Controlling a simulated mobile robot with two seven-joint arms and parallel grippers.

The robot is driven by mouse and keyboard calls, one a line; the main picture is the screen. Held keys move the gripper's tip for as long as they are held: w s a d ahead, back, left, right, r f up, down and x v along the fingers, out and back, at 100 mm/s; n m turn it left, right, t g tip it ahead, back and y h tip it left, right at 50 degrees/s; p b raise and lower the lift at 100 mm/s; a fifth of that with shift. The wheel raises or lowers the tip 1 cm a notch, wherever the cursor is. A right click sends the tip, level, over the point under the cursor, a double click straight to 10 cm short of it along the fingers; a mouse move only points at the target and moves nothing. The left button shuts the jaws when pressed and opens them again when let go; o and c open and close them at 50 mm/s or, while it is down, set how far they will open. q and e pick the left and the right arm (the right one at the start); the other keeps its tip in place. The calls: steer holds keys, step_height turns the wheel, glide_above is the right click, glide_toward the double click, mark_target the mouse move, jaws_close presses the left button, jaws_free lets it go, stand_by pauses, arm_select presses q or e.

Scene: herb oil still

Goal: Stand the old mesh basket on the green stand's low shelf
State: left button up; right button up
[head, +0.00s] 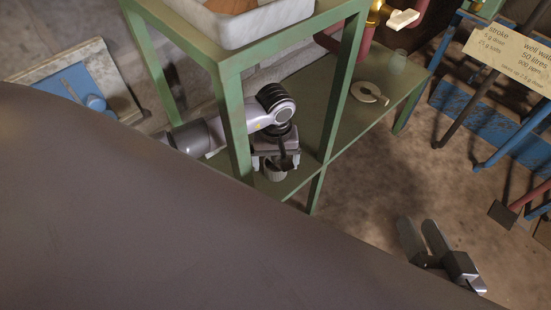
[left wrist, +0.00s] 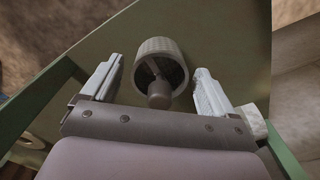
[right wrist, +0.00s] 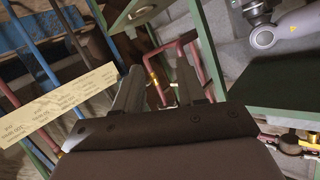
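The mesh basket (head: 274,174) is a small grey cylinder at the low shelf of the green stand (head: 335,125), near the shelf's front corner, mostly hidden beneath my left gripper (head: 277,160). My left gripper's fingers (left wrist: 158,88) are spread on either side, with a visible gap to the basket on both sides. My right gripper (head: 425,240) is open and empty over the floor at the lower right.
Green posts and a white tray (head: 240,22) on the upper level surround my left arm. A blue rack and a sign (head: 512,50) stand right.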

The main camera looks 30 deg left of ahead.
arm_select(q)
steer(key=shift+r, duration=0.1)
arm_select(e)
steer(key=shift+r, duration=0.2)
arm_select(q)
steer(key=shift+r+p, duration=0.3)
steer(key=shift+r, duration=0.05)
step_height(320, 180, up, 5)
steer(key=shift+r+p, duration=0.1)
steer(key=shift+p, duration=1)
step_height(320, 180, up, 6)
steer(key=shift+r+p, duration=0.15)
steer(key=shift+p, duration=0.8)
arm_select(e)
steer(key=shift+s+d+g+h, duration=0.2)
steer(key=shift+d+g+h, duration=0.2)
steer(key=shift+r, duration=0.1)
